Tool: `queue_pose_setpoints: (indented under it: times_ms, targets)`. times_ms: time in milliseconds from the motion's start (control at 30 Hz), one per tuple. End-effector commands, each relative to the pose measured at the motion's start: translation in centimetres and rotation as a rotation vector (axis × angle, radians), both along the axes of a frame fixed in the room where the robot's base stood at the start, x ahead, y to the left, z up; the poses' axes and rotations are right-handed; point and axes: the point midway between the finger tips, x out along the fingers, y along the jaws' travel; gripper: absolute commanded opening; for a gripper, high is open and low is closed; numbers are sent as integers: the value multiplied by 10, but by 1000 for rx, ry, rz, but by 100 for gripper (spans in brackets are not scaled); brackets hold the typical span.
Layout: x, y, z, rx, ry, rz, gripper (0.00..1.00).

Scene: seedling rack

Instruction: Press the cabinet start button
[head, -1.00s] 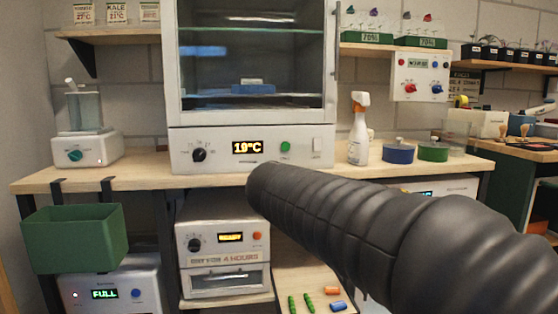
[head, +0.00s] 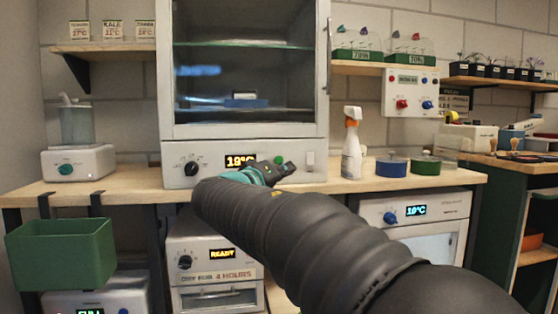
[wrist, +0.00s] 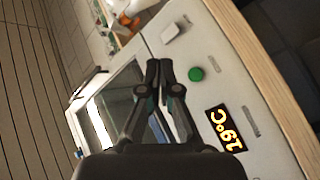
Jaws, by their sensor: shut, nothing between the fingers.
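The white cabinet (head: 175,177) with a glass door stands on the wooden bench. Its front panel has a dark knob (head: 191,168), an orange display (head: 240,161), a round green button (head: 279,160) and a white switch (head: 310,160). In the wrist view, the green button (wrist: 195,74) lies between the white switch (wrist: 173,32) and the display (wrist: 226,128), which reads 19°C. My gripper (head: 289,168) is in front of the panel, close to the green button. In the wrist view its fingertips (wrist: 159,63) are together and empty, to the left of the button; contact cannot be told.
A spray bottle (head: 352,150), a blue round container (head: 391,167) and a green one (head: 425,165) stand right of the cabinet. A pump device (head: 78,160) stands left. A green bin (head: 62,252) hangs at the bench's front edge.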

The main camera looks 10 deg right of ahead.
Motion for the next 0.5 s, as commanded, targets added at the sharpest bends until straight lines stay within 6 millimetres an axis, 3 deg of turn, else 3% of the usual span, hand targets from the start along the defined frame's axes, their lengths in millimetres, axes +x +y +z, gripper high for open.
queue_pose_setpoints:
  times_ms: [500]
  targets:
    - [62, 0, 0, 0, 1, -1, 0]
